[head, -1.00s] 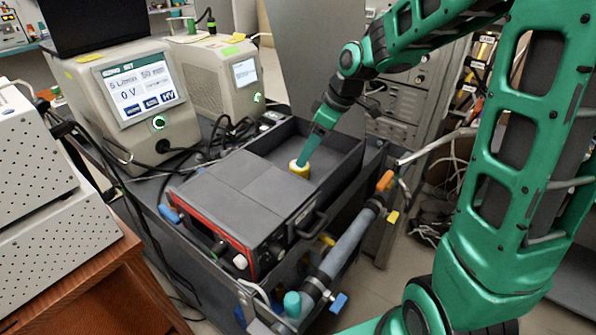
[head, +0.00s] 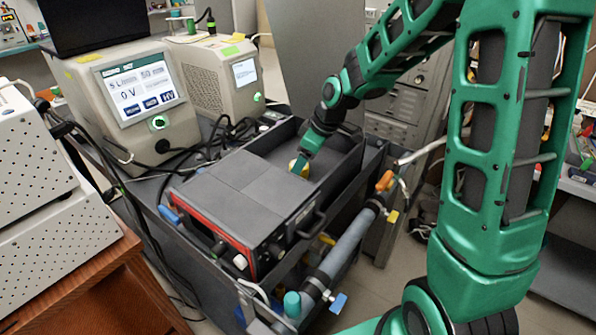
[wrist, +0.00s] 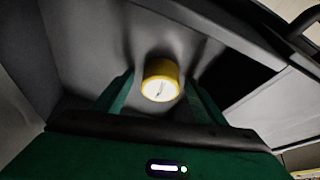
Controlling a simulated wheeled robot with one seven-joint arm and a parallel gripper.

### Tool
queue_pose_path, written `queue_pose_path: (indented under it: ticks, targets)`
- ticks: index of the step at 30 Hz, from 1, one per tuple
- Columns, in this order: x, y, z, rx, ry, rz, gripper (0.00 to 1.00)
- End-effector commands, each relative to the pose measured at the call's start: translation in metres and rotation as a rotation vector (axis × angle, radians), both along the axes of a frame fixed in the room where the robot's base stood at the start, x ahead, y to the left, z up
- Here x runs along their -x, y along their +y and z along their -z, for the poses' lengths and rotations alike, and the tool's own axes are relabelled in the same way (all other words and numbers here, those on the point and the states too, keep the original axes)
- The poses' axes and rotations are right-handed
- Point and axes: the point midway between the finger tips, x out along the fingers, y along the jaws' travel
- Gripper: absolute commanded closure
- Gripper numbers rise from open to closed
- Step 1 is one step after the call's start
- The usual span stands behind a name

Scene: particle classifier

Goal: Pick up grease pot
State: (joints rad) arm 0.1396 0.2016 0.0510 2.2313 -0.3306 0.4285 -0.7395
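The grease pot is a small yellow cylinder with a pale round top. In the head view the pot (head: 294,166) stands in the dark tray beside the grey instrument box, partly hidden by my gripper (head: 303,161). In the wrist view the pot (wrist: 161,70) lies between and slightly beyond my gripper's two green fingers (wrist: 160,92). The fingers are apart, with a gap visible on both sides of the pot. My gripper is open; I cannot tell whether either finger touches the pot.
The dark tray (head: 347,168) has raised walls close around my gripper. The grey box (head: 240,197) with a red-edged front stands just in front. Two beige units with screens (head: 140,95) and loose black cables are at the left. A grey pipe (head: 346,248) runs along the right.

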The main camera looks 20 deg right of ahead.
Motion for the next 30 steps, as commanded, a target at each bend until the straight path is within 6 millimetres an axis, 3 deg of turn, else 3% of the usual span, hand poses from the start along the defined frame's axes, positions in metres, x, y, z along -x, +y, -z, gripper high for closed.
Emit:
queue_pose_path:
  ticks: [1,6,20,26,30]
  targets:
    - [0.0,0.0,0.0,0.0,0.0,0.0,0.44]
    - [0.0,0.0,0.0,0.0,0.0,0.0,0.81]
    - [0.0,0.0,-0.009,0.0,-0.001,-0.001,0.81]
    - [-0.001,0.0,-0.037,0.0,-0.005,-0.001,0.81]
    - [-0.001,0.0,-0.067,0.001,-0.005,0.0,0.81]
